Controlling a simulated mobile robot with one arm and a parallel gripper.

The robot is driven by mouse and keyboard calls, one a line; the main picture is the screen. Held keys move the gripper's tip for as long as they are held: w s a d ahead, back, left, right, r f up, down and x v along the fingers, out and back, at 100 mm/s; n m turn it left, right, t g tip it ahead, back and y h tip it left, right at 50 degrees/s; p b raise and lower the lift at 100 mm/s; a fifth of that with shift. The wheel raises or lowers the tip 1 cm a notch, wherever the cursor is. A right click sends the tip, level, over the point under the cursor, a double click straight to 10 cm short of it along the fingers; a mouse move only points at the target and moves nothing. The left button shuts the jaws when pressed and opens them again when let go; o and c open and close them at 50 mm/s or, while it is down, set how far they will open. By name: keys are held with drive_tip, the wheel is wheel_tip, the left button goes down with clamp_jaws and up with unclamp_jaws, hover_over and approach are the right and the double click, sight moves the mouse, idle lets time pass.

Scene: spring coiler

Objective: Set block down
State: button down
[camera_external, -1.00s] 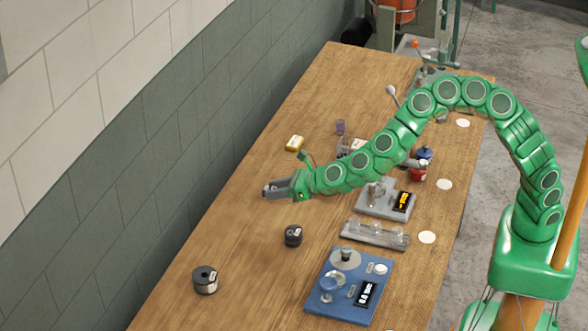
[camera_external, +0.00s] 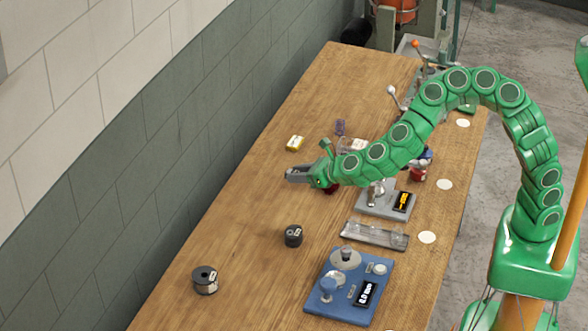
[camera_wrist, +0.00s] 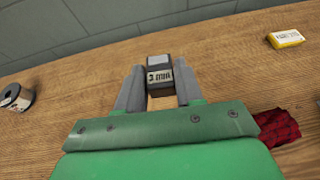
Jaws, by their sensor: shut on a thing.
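The block (camera_wrist: 159,74) is dark with a pale label that seems to read "STEEL". In the wrist view it sits between the two grey fingers of my gripper (camera_wrist: 159,86), which is shut on it. In the external view my gripper (camera_external: 298,174) is over the far-left part of the wooden bench (camera_external: 238,222), and the block cannot be made out between its fingers. I cannot tell whether the block touches the bench top.
A yellow-and-white box (camera_external: 295,142) lies beyond my gripper. A red cloth (camera_wrist: 278,127) is just right of it in the wrist view. A small dark spool (camera_external: 293,236) and a larger spool (camera_external: 205,281) stand nearer, with bare wood around them. A blue instrument (camera_external: 325,300) is at front right.

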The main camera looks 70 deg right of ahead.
drive_tip(key=w+d+r+m+g+h, duration=0.15)
drive_tip(key=d+m+g+h, duration=0.35)
drive_tip(key=d+m+h, duration=0.6)
drive_tip(key=shift+s+a+m+g, duration=0.65)
drive_tip(key=shift+s+m+g, duration=0.15)
drive_tip(key=shift+s+g, duration=0.95)
drive_tip(key=shift+w+a+f, duration=0.2)
drive_tip(key=shift+w+f, duration=1.25)
drive_tip(key=shift+w, duration=0.75)
drive_tip(key=shift+w+a+f, duration=0.15)
drive_tip(key=shift+w+f, duration=1.25)
drive_tip(key=shift+w, duration=0.85)
drive_tip(key=shift+w+a+f, duration=0.2)
drive_tip(key=shift+w+f, duration=1.25)
drive_tip(key=shift+w, duration=0.75)
